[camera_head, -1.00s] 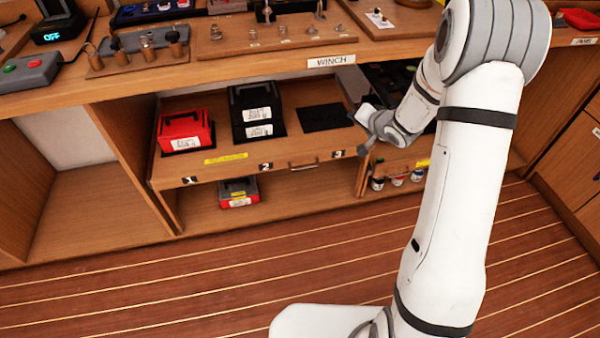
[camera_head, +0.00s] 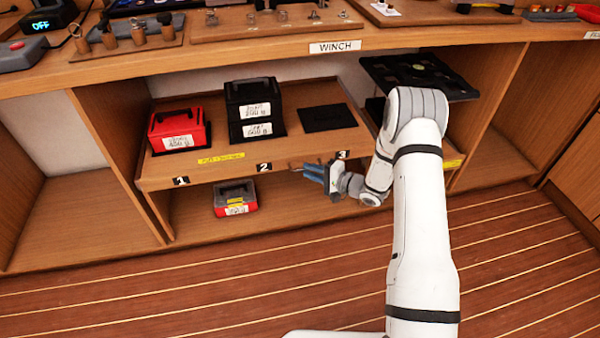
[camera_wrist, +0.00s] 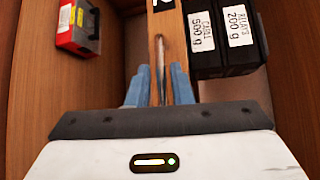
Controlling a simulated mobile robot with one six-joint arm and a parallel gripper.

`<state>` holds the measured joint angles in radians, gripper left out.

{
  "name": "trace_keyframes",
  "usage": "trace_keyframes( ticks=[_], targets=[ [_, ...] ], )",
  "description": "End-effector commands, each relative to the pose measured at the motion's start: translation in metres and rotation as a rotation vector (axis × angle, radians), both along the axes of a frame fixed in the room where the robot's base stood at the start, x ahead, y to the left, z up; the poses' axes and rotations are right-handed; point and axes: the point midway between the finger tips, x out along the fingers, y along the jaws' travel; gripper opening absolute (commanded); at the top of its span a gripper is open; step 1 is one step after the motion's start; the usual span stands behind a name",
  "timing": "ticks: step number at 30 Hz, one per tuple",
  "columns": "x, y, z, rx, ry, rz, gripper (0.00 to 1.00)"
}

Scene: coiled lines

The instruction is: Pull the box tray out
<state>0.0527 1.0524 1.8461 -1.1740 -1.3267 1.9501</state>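The box tray (camera_head: 220,170) is a wooden pull-out shelf with slots marked 1, 2 and 3 under the bench. It carries a red box (camera_head: 178,130) at slot 1, stacked black boxes (camera_head: 253,108) at slot 2, and a bare dark mat (camera_head: 325,117) at slot 3. My gripper (camera_head: 311,172) is at the tray's front, by its bar handle between labels 2 and 3. In the wrist view, the blue fingers of my gripper (camera_wrist: 160,82) stand apart, one on each side of the metal handle (camera_wrist: 160,58). Contact with the handle cannot be told.
A red-and-black case (camera_head: 235,198) sits on the lower shelf beneath the tray; it also shows in the wrist view (camera_wrist: 78,27). A dark tray (camera_head: 420,75) with small items is right of the box tray, behind my arm. The floor in front is clear.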

Motion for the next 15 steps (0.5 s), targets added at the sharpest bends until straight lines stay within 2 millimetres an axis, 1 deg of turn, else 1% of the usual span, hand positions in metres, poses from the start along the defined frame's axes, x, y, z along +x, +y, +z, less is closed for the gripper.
trace_keyframes(
  ticks=[1, 6, 14, 15],
  targets=[
    [0.003, 0.006, -0.003, 0.0, -0.002, 0.003, 0.2],
    [0.009, 0.017, -0.003, -0.002, -0.001, 0.0, 0.2],
    [0.01, 0.018, -0.003, -0.002, 0.0, -0.002, 0.2],
    [0.01, 0.018, -0.003, -0.002, 0.0, -0.002, 0.18]
  ],
)
